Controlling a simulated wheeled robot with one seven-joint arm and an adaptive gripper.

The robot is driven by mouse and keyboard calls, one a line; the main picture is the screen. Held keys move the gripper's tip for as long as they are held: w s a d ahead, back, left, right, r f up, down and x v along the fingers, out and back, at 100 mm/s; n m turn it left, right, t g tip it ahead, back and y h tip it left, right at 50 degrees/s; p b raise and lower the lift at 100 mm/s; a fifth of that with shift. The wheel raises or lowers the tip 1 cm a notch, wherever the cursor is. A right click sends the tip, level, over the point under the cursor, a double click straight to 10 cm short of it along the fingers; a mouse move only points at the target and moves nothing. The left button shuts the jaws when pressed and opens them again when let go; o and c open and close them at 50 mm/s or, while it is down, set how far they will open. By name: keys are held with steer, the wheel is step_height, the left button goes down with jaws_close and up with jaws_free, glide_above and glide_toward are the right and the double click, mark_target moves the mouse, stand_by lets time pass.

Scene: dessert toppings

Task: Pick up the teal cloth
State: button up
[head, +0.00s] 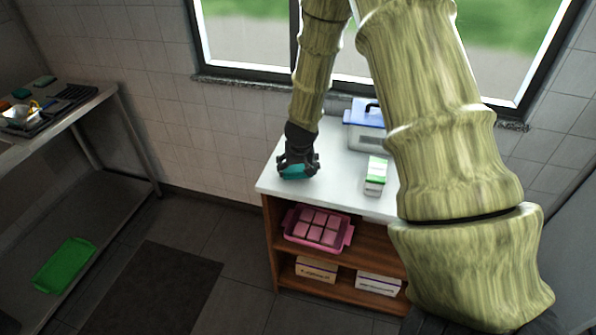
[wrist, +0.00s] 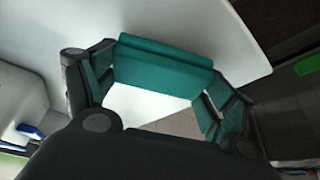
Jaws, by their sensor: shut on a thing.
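The teal cloth (head: 294,174) is at the front left part of the white counter top, under my gripper (head: 298,167). In the wrist view the cloth (wrist: 165,62) looks like a folded teal block spanning between the two fingers of my gripper (wrist: 160,88). The fingers are shut on its two ends. My gripper hides part of the cloth in the head view. I cannot tell whether the cloth touches the counter or is slightly above it.
On the counter (head: 335,190) stand a green and white box (head: 376,176) and a blue-lidded container (head: 366,135). A metal table (head: 95,107) stands left; a green tray (head: 64,265) lies low there.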

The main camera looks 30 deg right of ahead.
step_height(320, 180, up, 2)
steer(key=shift+r+b, duration=0.15)
steer(key=shift+b, duration=0.2)
steer(key=s+d+r+b, duration=0.1)
steer(key=s+d+b, duration=0.2)
steer(key=s, duration=1.2)
steer(key=shift+s+r+b, duration=0.2)
steer(key=shift+s+b, duration=0.2)
steer(key=shift+b, duration=0.3)
